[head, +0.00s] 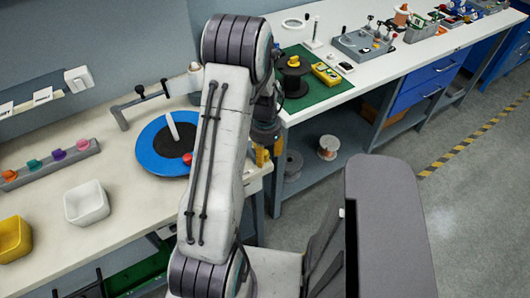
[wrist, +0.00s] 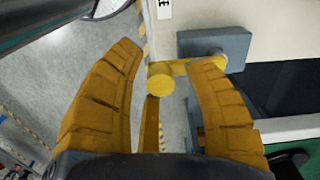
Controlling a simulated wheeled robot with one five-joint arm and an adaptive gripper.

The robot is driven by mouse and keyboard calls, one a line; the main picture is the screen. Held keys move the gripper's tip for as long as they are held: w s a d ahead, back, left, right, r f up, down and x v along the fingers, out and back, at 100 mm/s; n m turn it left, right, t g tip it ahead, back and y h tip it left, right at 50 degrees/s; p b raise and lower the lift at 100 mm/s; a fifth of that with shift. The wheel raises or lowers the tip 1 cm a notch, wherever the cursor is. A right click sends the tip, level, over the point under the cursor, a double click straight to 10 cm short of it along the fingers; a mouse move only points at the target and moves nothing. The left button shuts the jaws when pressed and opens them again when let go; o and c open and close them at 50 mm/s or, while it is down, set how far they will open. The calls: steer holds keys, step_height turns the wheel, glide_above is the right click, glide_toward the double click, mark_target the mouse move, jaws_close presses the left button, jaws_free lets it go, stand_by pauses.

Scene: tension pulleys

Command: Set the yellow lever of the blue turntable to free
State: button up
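The blue turntable (head: 148,157) lies on the left bench, with a black centre, a white upright rod and a red knob. Its right side is hidden behind my arm. In the wrist view, the yellow lever (wrist: 160,79) has a round end and a short arm running right to a grey block (wrist: 215,46) on the bench's front. My gripper (wrist: 166,55) is open, with its orange fingers on either side of the lever's round end. The right finger overlaps the lever's arm; I cannot tell whether it touches. In the head view my gripper (head: 263,155) is at the bench's right front corner, partly hidden.
A white label (wrist: 165,8), only its last letter readable, is near the lever. A white bin (head: 87,203) and a yellow bin (head: 13,238) stand on the left bench. A second bench with a green mat (head: 322,92) is at right. Open floor lies at far right.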

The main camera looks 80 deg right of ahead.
jaws_close()
steer(key=shift+a, duration=0.1)
stand_by(0.4)
steer(key=shift+w+a+f+m+b, duration=0.25)
steer(key=shift+w+m+b, duration=0.2)
steer(key=shift+m+b, duration=0.45)
steer(key=w+m+b, duration=0.1)
steer(key=m, duration=0.1)
steer(key=m+b, duration=0.1)
steer(key=shift+w+a+m, duration=0.35)
steer(key=shift+w+m, duration=0.05)
steer(key=w+m+b, duration=0.1)
steer(key=m, duration=0.2)
steer(key=shift+w+r+b, duration=0.1)
steer(key=shift+w+b, duration=0.25)
steer(key=shift+w, duration=0.05)
steer(key=shift+w+d+m+b, duration=0.1)
steer(key=shift+w+m+b, duration=0.25)
steer(key=shift+m, duration=0.5)
steer(key=shift+w+m+b, duration=0.1)
steer(key=shift+w+m, duration=0.35)
steer(key=shift+m, duration=0.4)
steer(key=shift+r, duration=0.1)
